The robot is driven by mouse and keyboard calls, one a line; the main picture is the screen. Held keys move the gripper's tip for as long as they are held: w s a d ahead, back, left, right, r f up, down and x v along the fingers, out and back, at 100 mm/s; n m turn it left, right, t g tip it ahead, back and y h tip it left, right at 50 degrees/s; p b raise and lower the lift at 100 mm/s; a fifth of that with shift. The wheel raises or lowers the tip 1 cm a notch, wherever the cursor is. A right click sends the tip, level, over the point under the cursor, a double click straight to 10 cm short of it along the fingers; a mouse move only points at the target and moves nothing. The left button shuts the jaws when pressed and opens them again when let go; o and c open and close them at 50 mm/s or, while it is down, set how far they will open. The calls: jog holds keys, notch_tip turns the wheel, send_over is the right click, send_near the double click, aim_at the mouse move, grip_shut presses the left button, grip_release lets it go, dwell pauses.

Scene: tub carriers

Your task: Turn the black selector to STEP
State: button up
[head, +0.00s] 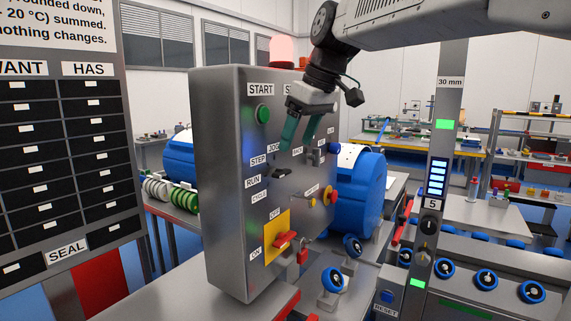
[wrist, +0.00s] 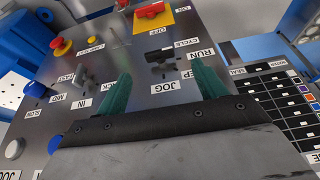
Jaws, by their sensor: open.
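The black selector (head: 280,171) sits on the front of a grey control box (head: 225,160), with the labels JOG, STEP and RUN to its left. In the wrist view the selector (wrist: 159,57) shows upside down, just beyond and between the fingertips. The STEP label (head: 258,161) is partly covered by a finger in the wrist view. I cannot tell surely which label the selector points to. My gripper (head: 295,142) has two teal fingers, open and empty, in front of the panel and above the selector. It also shows in the wrist view (wrist: 161,70).
A green START button (head: 263,114) sits at the panel's upper left. A red switch on a yellow plate (head: 278,236) is below the selector, and a red-and-yellow button (head: 331,196) is to the right. A blue motor (head: 360,195) stands behind.

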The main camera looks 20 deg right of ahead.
aim_at(283, 171)
jog(key=x, duration=0.7)
jog(key=shift+w+a+f, duration=0.1)
jog(key=shift+w+a, duration=0.05)
jog(key=shift+w, duration=0.35)
jog(key=c, duration=1)
